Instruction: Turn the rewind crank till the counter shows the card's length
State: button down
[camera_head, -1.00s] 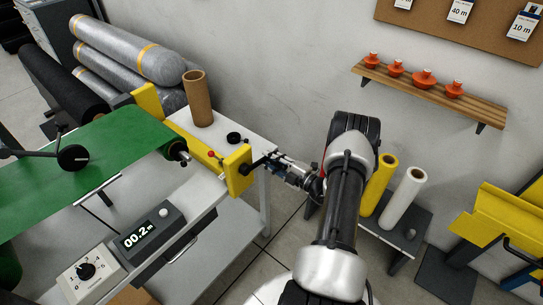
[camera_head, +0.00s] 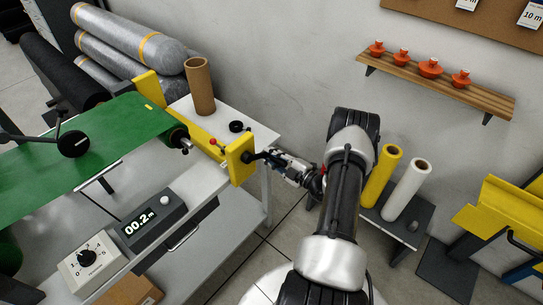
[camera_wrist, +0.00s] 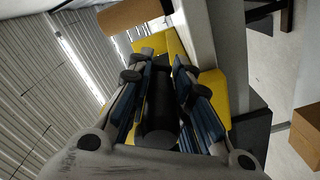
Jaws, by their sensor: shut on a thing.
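The counter (camera_head: 140,223) on the bench's front edge reads 00.2 m. My gripper (camera_head: 272,158) is at the outer side of the yellow end bracket (camera_head: 240,160). In the wrist view my gripper (camera_wrist: 162,95) is shut on a dark cylindrical crank handle (camera_wrist: 158,118), with blue-padded fingers on both sides of it. The crank's arm is mostly hidden behind the fingers. Cards hang on the board at the top right; one card (camera_head: 533,14) reads 10 m, the others are cut off.
A cardboard tube (camera_head: 200,86) stands behind the bracket, beside a black knob (camera_head: 237,127). A dial box (camera_head: 88,266) sits left of the counter. Yellow (camera_head: 381,178) and white (camera_head: 405,192) rolls stand right of my arm. A shelf (camera_head: 440,83) with orange items is on the wall.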

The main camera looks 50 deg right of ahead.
jog(key=c, duration=1.4)
grip_release()
jog(key=shift+c, duration=0.2)
jog(key=s+d, duration=0.1)
jog(key=s, duration=1.1)
